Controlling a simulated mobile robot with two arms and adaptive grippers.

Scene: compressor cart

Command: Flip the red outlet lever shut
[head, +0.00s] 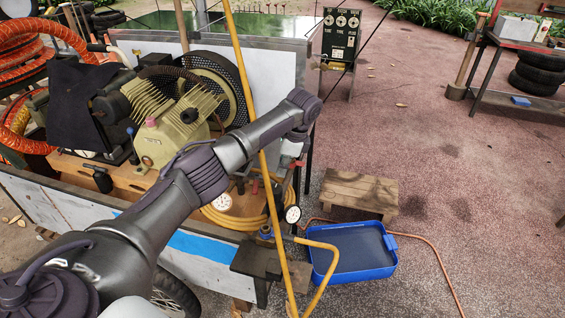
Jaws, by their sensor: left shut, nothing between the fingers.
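My left arm reaches from the lower left across the compressor cart. Its wrist is bent down above the cart's right end, and my left gripper (297,138) shows small and dark below it. It is shut and empty. A small red part (297,163), possibly the red outlet lever, shows just below the gripper. I cannot tell whether they touch or which way the lever is turned. Other small red parts (277,189) sit lower, near the coiled yellow hose. My arm hides part of the fittings. My right gripper is not in view.
The compressor (165,135) fills the cart's left. A yellow hose (246,80) passes upright by my forearm. A pressure gauge (292,214) is at the cart's right end. A blue tray (350,250) and wooden step (359,192) stand on the ground. Open ground lies to the right.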

